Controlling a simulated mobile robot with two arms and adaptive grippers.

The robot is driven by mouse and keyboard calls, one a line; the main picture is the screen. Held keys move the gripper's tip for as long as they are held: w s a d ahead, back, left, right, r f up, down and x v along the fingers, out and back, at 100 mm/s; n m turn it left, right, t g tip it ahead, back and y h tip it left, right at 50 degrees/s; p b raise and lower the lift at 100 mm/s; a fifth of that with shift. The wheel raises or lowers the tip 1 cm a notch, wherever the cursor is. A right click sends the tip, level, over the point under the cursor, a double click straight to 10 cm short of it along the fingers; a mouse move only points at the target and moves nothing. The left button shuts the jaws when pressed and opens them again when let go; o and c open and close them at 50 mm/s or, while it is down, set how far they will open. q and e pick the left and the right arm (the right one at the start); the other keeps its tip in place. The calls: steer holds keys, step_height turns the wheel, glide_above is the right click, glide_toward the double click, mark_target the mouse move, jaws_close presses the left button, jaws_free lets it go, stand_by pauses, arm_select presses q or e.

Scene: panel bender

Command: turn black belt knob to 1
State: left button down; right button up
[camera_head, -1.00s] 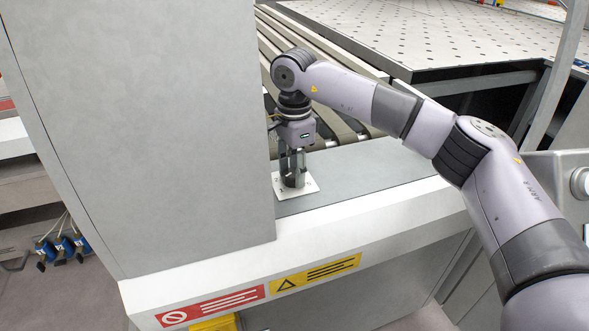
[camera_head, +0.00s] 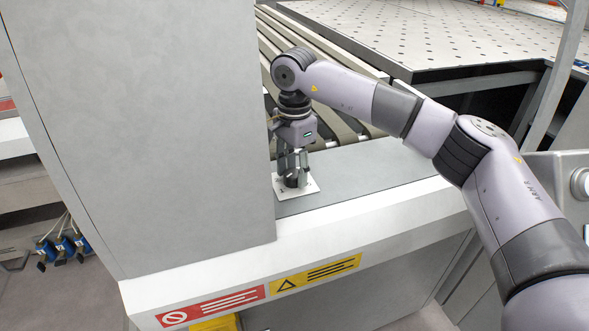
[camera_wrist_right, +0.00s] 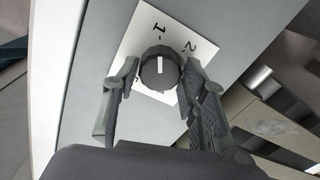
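The black belt knob (camera_wrist_right: 153,79) is a round dark knob on a white square plate (camera_wrist_right: 139,39) marked 1 and 2. In the right wrist view its white pointer line is roughly in line with the 1 mark. My right gripper (camera_wrist_right: 160,67) is open, with one finger on each side of the knob and small gaps showing. In the head view my right gripper (camera_head: 292,167) points down over the plate (camera_head: 311,187) and partly hides the knob. My left gripper is in neither view.
A tall grey cabinet (camera_head: 140,110) stands close left of the gripper. The plate sits on a grey ledge (camera_head: 370,172) with free room to the right. Rollers or belts (camera_head: 345,65) and a perforated table (camera_head: 430,35) lie behind.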

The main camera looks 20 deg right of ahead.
mark_target(294, 172)
steer(key=shift+o, duration=1.3)
steer(key=shift+f, duration=0.1)
step_height(294, 172, up, 12)
